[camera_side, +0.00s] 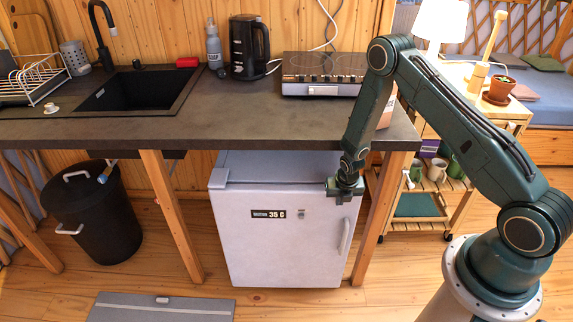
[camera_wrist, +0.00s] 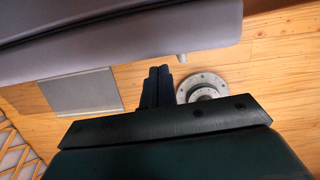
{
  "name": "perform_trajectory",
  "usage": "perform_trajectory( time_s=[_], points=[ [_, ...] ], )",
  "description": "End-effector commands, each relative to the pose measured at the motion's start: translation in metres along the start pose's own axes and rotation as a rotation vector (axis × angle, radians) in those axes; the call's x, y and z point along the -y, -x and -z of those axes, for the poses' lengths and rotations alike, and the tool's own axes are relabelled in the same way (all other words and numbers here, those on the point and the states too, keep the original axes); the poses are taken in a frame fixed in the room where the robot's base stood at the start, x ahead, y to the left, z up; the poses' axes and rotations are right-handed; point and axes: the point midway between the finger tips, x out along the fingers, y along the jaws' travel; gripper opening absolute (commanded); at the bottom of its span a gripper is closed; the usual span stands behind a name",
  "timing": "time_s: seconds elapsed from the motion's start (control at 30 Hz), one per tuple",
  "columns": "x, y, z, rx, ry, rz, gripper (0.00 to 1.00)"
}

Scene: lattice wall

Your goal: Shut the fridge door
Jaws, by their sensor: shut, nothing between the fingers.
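The small light-grey fridge (camera_side: 270,240) stands under the counter. Its front door carries a dark "35 C" label and a vertical handle (camera_side: 345,236) at the right. The door looks closed or almost closed against the body; I cannot tell if a narrow gap remains. My gripper (camera_side: 345,197) is at the door's upper right corner, above the handle; contact is unclear. In the wrist view the gripper fingers (camera_wrist: 158,86) are together and empty, with the grey door (camera_wrist: 150,38) just beyond them.
The dark counter (camera_side: 200,130) overhangs the fridge, with wooden legs (camera_side: 172,215) on both sides. A black bin (camera_side: 95,215) stands at left and a grey mat (camera_side: 160,308) lies on the floor. A wooden trolley (camera_side: 430,205) stands at right.

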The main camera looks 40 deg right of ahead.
Motion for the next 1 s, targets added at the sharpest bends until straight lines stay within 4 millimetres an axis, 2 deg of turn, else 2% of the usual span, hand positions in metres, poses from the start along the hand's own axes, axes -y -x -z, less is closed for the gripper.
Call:
perform_trajectory(
  time_s=[0.4,0.67,1.0],
  points=[
    [-0.006,0.01,0.04,-0.003,-0.162,0.043,0.0],
    [-0.013,0.019,0.077,-0.008,-0.154,0.042,0.0],
    [-0.015,0.061,0.076,-0.005,-0.157,0.04,0.0]
  ],
)
